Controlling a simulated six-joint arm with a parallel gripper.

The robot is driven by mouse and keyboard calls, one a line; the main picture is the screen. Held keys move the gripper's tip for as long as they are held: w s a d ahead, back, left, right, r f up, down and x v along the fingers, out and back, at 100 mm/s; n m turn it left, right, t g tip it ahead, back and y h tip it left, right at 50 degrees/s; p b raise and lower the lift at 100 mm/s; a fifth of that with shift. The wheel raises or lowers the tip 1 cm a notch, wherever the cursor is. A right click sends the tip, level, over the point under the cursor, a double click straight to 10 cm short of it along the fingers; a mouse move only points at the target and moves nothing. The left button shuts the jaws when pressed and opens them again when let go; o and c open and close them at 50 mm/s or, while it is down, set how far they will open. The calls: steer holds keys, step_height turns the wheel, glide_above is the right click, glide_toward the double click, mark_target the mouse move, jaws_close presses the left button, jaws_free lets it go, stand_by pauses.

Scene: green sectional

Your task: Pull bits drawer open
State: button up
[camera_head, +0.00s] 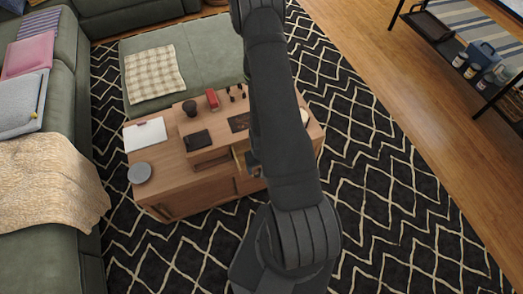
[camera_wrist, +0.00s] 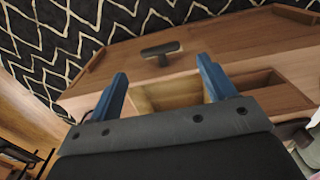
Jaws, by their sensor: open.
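A wooden drawer (camera_head: 240,157) stands partly out of the low wooden box on the coffee table, mostly behind my arm in the head view. In the wrist view, a pale wooden compartment (camera_wrist: 170,93), seemingly that drawer, shows between and beyond my fingers. Its visible part looks empty. A dark T-shaped handle (camera_wrist: 160,50) stands on a wooden face beyond the fingertips. My gripper (camera_wrist: 160,82) is open, with two blue fingers wide apart and nothing between them. I cannot tell whether a finger touches the drawer. In the head view my arm hides the fingers.
The coffee table (camera_head: 180,172) also carries a dark cup (camera_head: 190,107), a red object (camera_head: 212,98), a black wallet-like item (camera_head: 197,140), white papers (camera_head: 145,134) and a grey round object (camera_head: 139,172). A green sofa (camera_head: 60,105) lies left. Patterned rug (camera_head: 400,190) is clear at right.

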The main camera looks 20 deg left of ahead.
step_height(320, 180, up, 12)
steer(key=shift+r, duration=0.15)
stand_by(0.5)
stand_by(0.5)
steer(key=shift+f, duration=7.7)
steer(key=shift+r, duration=0.15)
steer(key=shift+f, duration=1.3)
steer(key=shift+w+a+r, duration=0.1)
steer(key=shift+w+a, duration=0.4)
steer(key=shift+o, duration=0.2)
